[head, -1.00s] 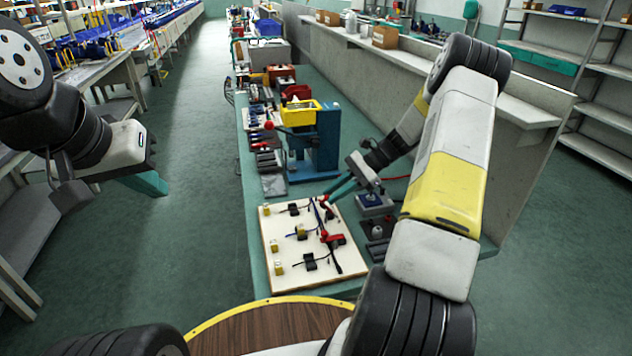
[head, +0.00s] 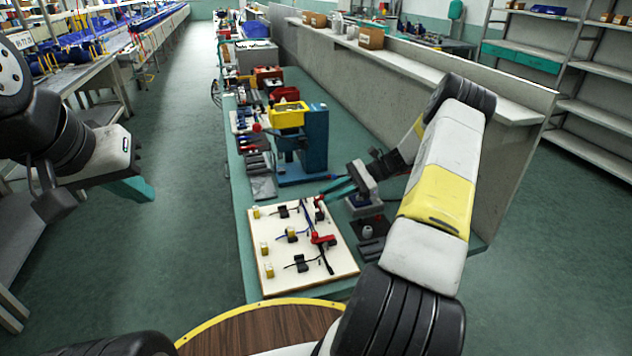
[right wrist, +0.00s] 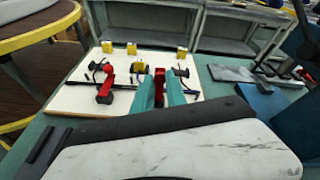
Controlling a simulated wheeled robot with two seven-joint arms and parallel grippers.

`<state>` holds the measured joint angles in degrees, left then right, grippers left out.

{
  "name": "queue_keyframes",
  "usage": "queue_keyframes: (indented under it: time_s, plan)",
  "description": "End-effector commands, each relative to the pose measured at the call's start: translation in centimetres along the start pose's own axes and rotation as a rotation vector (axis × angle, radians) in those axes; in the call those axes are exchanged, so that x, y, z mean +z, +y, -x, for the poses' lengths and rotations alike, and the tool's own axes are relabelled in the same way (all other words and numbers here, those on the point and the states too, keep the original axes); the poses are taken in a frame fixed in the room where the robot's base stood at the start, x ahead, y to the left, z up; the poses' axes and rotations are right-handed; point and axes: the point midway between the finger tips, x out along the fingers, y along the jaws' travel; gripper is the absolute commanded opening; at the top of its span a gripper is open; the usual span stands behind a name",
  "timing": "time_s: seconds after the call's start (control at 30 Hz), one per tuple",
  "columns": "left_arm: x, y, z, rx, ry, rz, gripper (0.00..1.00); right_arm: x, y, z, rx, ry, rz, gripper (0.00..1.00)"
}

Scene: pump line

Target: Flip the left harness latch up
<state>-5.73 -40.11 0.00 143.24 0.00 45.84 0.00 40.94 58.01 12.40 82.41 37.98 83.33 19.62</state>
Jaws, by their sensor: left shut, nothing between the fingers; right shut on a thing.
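A pale harness board (head: 262,284) lies on the green bench, with dark cables, black clips, yellow blocks and two red latches. The near red latch (head: 322,239) is free; it is the left-hand one in the right wrist view (right wrist: 105,90), lying on the board. My right gripper (head: 322,198) is at the board's far right corner. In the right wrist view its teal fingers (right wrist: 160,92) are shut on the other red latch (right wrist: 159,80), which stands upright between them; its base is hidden. My left gripper (head: 143,194) is shut and empty over the aisle, away from the board.
A blue press with a yellow top (head: 288,114) stands just beyond the board. A dark fixture (head: 370,227) sits right of the board, by my right arm. A grey partition (head: 480,180) borders the bench on the right. The aisle floor at left is clear.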

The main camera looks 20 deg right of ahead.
Motion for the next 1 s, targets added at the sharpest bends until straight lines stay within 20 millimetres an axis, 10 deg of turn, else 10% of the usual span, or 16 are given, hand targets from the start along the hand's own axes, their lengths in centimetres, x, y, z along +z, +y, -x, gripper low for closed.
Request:
queue_keyframes:
  time_s: [0.07,0.2,0.57,1.0]
  plan:
    - [0.0,0.0,0.0,0.0,0.0,0.0,0.0,0.0,0.0,0.0,-0.002,0.001,0.0,0.0]
    - [0.0,0.0,0.0,0.0,0.0,0.0,0.0,0.0,0.0,0.0,-0.001,0.002,-0.001,0.39]
    - [0.0,0.0,0.0,0.0,0.0,0.0,0.0,-0.1,0.0,0.3,-0.001,0.002,-0.001,0.39]
    - [0.0,0.0,0.0,0.0,0.0,0.0,0.0,-0.1,0.0,6.8,-0.002,0.003,-0.001,0.39]
